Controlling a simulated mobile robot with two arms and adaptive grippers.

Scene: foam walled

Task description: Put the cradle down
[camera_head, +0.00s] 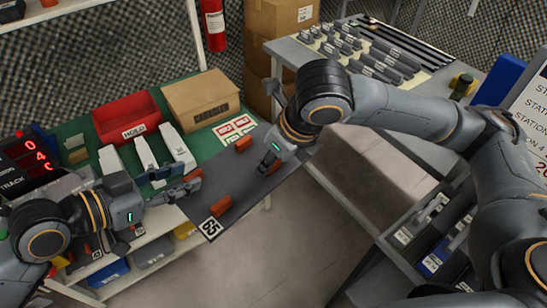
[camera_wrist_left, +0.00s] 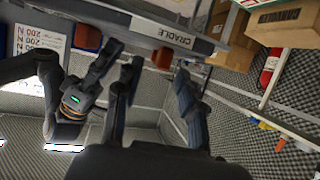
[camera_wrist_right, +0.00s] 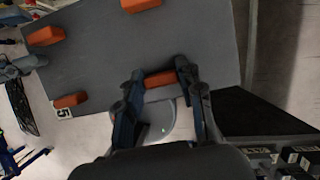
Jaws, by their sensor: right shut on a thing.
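The cradle (camera_head: 213,184) is a flat dark grey plate with orange blocks near its corners and a "65" tag. In the head view it is tilted, overlapping the green bench's front edge and the floor gap. My right gripper (camera_head: 270,158) is shut on the cradle at an orange block on its right edge; the right wrist view shows the fingers on both sides of that block (camera_wrist_right: 160,79). My left gripper (camera_head: 183,180) is open at the plate's left edge. In the left wrist view its fingers stand apart below the edge labelled "CRADLE" (camera_wrist_left: 175,37); I cannot tell whether they touch.
The green bench (camera_head: 92,136) holds a red "HOLD" bin (camera_head: 127,116), a cardboard box (camera_head: 203,100) and white holders (camera_head: 145,150). A grey table with parts (camera_head: 440,88) stands at the back right. A shelf cart (camera_head: 400,215) stands at the right. Open floor (camera_head: 285,245) lies between.

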